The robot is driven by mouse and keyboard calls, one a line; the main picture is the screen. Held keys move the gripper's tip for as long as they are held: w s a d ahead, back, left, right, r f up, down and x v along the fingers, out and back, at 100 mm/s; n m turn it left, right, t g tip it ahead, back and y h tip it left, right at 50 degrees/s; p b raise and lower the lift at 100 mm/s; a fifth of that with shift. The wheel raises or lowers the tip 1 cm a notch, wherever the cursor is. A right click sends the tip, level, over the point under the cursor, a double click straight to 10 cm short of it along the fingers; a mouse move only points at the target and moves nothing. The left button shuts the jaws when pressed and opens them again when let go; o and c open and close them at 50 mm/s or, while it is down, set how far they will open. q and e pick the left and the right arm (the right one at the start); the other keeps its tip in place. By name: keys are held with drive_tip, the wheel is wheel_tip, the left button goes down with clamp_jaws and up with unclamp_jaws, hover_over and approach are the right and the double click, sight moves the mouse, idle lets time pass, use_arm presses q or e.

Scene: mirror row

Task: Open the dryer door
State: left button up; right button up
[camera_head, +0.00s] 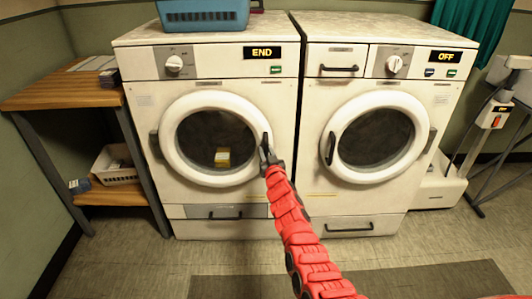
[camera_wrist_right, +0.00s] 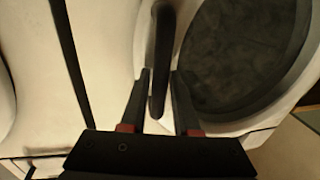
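The dryer (camera_head: 232,92) appears to be the left white machine, with an "END" display. Its round door (camera_head: 217,181) is closed, and a small yellow item shows behind the glass. The dark upright door handle (camera_head: 265,142) is on the door's right side. My right gripper (camera_head: 268,158), on the red arm, is at this handle. In the right wrist view, the handle (camera_wrist_right: 160,55) stands between the two open fingers (camera_wrist_right: 159,90), with narrow gaps beside it; contact is not clear. My left gripper is not in view.
A second white machine (camera_head: 325,105) with an "OFF" display and a top-left drawer stands close on the right, its door shut. A blue basket (camera_head: 203,15) sits on top of the dryer. A wooden shelf unit (camera_head: 62,92) is at left. A dark mat (camera_head: 440,283) lies in front.

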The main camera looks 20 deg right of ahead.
clamp_jaws()
idle(1.2)
